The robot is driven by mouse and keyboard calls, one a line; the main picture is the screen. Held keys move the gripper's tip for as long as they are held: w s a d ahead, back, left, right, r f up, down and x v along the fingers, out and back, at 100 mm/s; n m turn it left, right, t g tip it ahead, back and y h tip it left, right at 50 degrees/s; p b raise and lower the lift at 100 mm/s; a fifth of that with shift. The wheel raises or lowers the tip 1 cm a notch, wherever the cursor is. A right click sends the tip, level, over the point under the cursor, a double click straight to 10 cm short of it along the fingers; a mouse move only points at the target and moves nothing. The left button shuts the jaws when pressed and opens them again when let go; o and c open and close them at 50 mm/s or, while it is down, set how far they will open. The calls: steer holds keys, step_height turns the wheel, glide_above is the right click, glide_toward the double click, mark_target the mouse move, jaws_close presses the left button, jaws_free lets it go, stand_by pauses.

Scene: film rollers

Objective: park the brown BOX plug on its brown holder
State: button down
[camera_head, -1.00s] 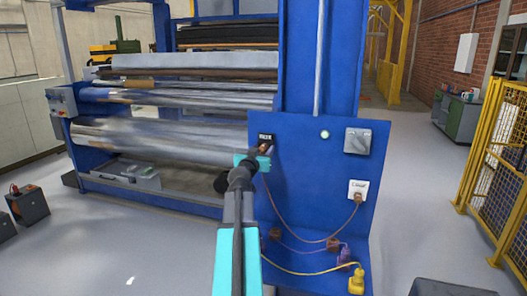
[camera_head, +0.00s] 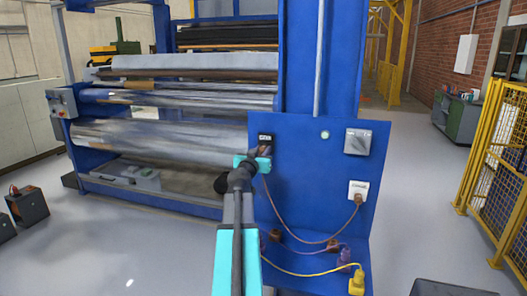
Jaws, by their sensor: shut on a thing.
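My gripper (camera_head: 254,163), with cyan fingers, is in front of the upper left of the blue panel. It is shut on the brown BOX plug (camera_head: 265,151), mostly hidden by the fingers. A brown cable (camera_head: 300,235) hangs from the gripper in a loop up to a brown plug (camera_head: 358,199) at a white socket. A small brown piece (camera_head: 333,243) low on the panel may be the brown holder; another brownish piece (camera_head: 275,235) is to its left.
The blue panel (camera_head: 310,160) carries a grey switch box (camera_head: 357,141) and white socket (camera_head: 357,186). A purple plug (camera_head: 344,257) and a yellow plug (camera_head: 357,281) stand at lower right, with their cables crossing the panel's foot. Rollers (camera_head: 170,135) are at left.

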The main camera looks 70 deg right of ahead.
mark_target(261, 153)
steer(key=shift+a, duration=0.4)
steer(key=shift+a, duration=0.1)
steer(key=shift+a+b, duration=0.35)
steer(key=shift+a, duration=0.1)
steer(key=shift+a, duration=0.35)
steer(key=shift+s+a+b, duration=0.15)
steer(key=shift+a+b, duration=0.85)
steer(key=shift+a, duration=0.55)
steer(key=shift+r+y, duration=0.1)
steer(key=shift+y, duration=0.2)
